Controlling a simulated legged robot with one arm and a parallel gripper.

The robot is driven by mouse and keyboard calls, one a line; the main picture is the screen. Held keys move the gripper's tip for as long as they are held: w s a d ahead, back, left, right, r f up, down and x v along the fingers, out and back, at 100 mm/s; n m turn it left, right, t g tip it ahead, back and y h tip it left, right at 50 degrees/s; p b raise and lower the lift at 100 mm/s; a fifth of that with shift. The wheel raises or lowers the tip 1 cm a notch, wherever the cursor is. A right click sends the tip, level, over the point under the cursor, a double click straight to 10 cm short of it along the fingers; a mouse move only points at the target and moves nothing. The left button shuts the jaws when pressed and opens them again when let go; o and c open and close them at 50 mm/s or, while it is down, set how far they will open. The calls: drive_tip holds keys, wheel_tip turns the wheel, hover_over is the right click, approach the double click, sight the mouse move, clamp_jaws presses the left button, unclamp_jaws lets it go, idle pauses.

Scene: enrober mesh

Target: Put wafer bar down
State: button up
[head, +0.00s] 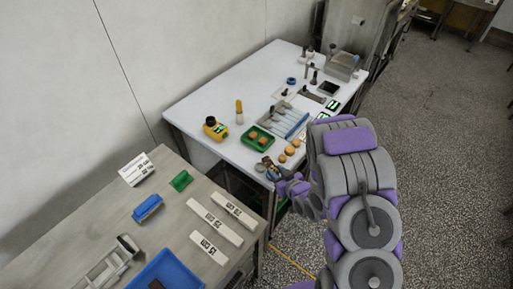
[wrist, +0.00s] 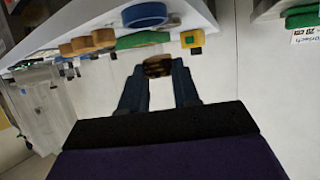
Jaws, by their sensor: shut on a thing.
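My gripper (wrist: 157,72) is shut on a dark brown piece, which I take to be the wafer bar (wrist: 157,65), between the two fingertips in the wrist view. In the head view my gripper (head: 269,170) is at the near edge of the white table (head: 215,97), just in front of the green tray (head: 246,142). The held bar is small and partly hidden by the fingers there. I cannot tell whether it touches the table.
The green tray holds brown pieces. Round golden pieces (head: 290,151) lie right of it. A rack with blue strips (head: 296,124) and a yellow device (head: 215,129) stand nearby. A wooden table (head: 173,235) with white labelled blocks (head: 209,247) and a blue bin (head: 167,272) is at lower left.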

drive_tip(key=b, duration=0.4)
hover_over(248, 162)
drive_tip(key=shift+a+f, duration=0.35)
drive_tip(key=shift+f, duration=0.55)
drive_tip(key=shift+w+d+f, duration=0.1)
drive_tip(key=shift+d+f, duration=0.15)
drive_tip(key=shift+f, duration=0.65)
drive_tip(key=shift+w+d+f, duration=0.1)
drive_tip(key=shift+d+f, duration=0.1)
drive_tip(key=shift+f, duration=0.7)
drive_tip(key=shift+s+a+r, duration=0.1)
drive_tip(key=shift+a, duration=0.1)
drive_tip(key=o, duration=0.5)
drive_tip(key=shift+a, duration=0.15)
drive_tip(key=o, duration=0.3)
drive_tip(key=shift+d, duration=0.2)
drive_tip(key=p+v, duration=0.1)
drive_tip(key=v, duration=1.1)
